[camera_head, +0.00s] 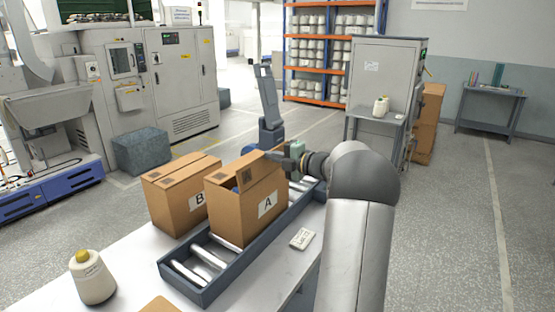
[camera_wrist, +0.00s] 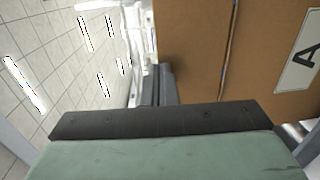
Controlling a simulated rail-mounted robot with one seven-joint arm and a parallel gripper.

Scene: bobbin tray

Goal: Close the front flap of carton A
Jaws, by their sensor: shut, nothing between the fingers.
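Carton A (camera_head: 225,213) is a brown box on the roller conveyor, with a white "A" label on the side facing right. The flap (camera_head: 259,183) along that labelled side stands raised, and a little blue shows beside it at the top opening. In the wrist view the raised flap (camera_wrist: 192,45) rises beyond a crease from the labelled wall (camera_wrist: 262,60). My gripper (camera_head: 274,157) is shut and empty near the flap's upper far edge. In the wrist view its dark front (camera_wrist: 165,121) lies close to the carton; I cannot tell whether it touches.
Carton B (camera_head: 172,206) stands close on the left with its top shut. The conveyor (camera_head: 203,292) has a raised dark rim. A yellow-topped bobbin (camera_head: 92,280) and a small labelled device (camera_head: 301,239) are on the white table (camera_head: 140,268). Table space in front of carton B is clear.

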